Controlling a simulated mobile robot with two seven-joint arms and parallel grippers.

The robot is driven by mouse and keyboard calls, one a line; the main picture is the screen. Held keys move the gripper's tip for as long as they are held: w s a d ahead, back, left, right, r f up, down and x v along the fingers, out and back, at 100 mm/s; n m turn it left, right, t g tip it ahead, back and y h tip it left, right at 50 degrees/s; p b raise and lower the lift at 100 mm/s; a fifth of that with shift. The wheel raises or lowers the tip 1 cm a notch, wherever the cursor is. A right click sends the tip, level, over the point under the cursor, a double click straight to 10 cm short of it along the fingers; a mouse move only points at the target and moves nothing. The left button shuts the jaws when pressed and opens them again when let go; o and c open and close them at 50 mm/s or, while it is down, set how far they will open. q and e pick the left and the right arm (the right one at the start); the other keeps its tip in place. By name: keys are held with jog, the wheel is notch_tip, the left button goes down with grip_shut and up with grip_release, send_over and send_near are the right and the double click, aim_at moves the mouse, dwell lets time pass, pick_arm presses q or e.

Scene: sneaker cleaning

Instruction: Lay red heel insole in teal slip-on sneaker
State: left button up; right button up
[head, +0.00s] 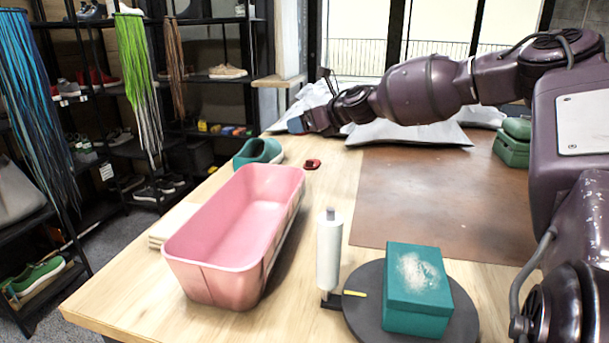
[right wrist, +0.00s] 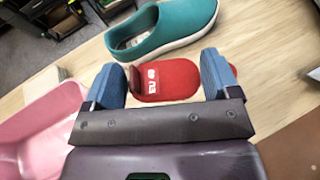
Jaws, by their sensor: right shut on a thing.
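The teal slip-on sneaker (head: 258,152) lies on the table beyond the pink tub. In the right wrist view the sneaker (right wrist: 160,28) is at the top, its dark opening showing at left, ahead of my fingers. My right gripper (head: 297,125) is above the table at the far side; in the right wrist view its two blue fingers (right wrist: 165,82) are shut on the red heel insole (right wrist: 168,80), which has white print on its face. The insole is apart from the sneaker in the picture. In the head view the fingers hide the held insole. My left gripper is out of view.
A small dark red thing (head: 312,164) lies right of the sneaker. The pink tub (head: 215,250) stands at the left edge. A white bottle (head: 329,250), a teal box (head: 417,290) on a dark round stand and a brown mat (head: 430,200) are nearer or to the right.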

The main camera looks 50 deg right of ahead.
notch_tip(320, 180, down, 10)
jog(key=shift+r+b, duration=0.15)
jog(key=shift+b, duration=0.15)
notch_tip(320, 180, down, 4)
jog(key=shift+r, duration=0.15)
jog(key=shift+f, duration=0.35)
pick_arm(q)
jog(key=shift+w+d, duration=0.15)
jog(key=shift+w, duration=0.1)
pick_arm(e)
jog(key=shift+r, duration=0.15)
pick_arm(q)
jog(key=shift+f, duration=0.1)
pick_arm(e)
jog(key=shift+f, duration=0.25)
jog(key=o, duration=0.8)
jog(key=shift+c, duration=0.2)
jog(key=shift+r, duration=0.1)
